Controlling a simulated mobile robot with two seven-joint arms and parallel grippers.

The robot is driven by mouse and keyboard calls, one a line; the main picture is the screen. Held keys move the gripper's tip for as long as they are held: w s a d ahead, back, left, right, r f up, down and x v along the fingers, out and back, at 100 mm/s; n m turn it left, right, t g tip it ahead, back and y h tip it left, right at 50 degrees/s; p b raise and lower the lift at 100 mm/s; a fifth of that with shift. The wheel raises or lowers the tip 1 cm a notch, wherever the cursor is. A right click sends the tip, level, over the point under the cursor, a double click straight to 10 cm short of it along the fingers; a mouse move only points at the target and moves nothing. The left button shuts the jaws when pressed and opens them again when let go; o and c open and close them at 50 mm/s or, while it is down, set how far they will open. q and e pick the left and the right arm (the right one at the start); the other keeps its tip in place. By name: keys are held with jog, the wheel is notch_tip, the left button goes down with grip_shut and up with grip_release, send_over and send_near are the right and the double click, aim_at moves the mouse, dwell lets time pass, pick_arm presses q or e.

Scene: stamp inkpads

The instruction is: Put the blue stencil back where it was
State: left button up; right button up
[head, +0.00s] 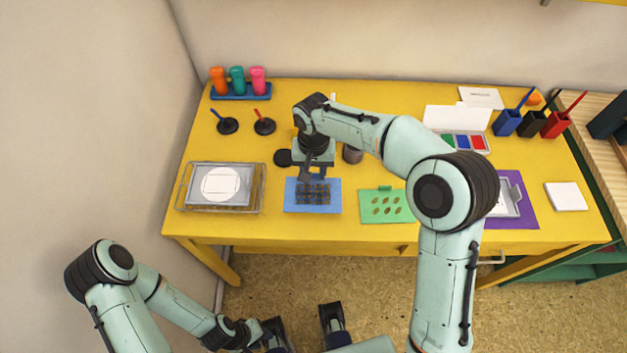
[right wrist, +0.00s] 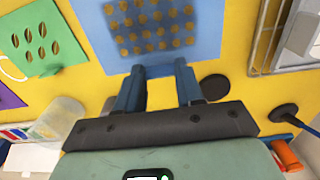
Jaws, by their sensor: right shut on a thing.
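The blue stencil (head: 291,206) is a flat blue sheet with rows of small cut shapes, near the table's front, left of the middle. It fills the top middle of the right wrist view (right wrist: 205,45). My right gripper (head: 314,177) is at its back edge. Its two fingers, slightly apart in the right wrist view (right wrist: 160,68), are shut on the stencil's edge. The part between the fingers is hard to make out. I cannot tell whether the sheet touches the table. My left gripper (head: 258,333) is low in front of the table; its jaw opening is unclear.
A green stencil (head: 370,209) lies just to the right, and a purple one (head: 522,203) further on, partly behind my right arm. A wire-edged tray (head: 262,190) stands to the left. Round black inkpad (head: 283,158) and stamps (head: 228,126) are behind. Yellow table (head: 275,225) shows clear between the tray and stencil.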

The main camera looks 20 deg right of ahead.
aim_at(313, 178)
notch_tip(313, 178, down, 5)
jog(key=shift+f, duration=0.1)
jog(key=shift+b, duration=0.3)
jog(key=o, duration=1.1)
jog(key=shift+f, duration=0.1)
notch_tip(313, 178, up, 12)
jog(key=shift+r+p, duration=0.2)
jog(key=shift+p, duration=0.6)
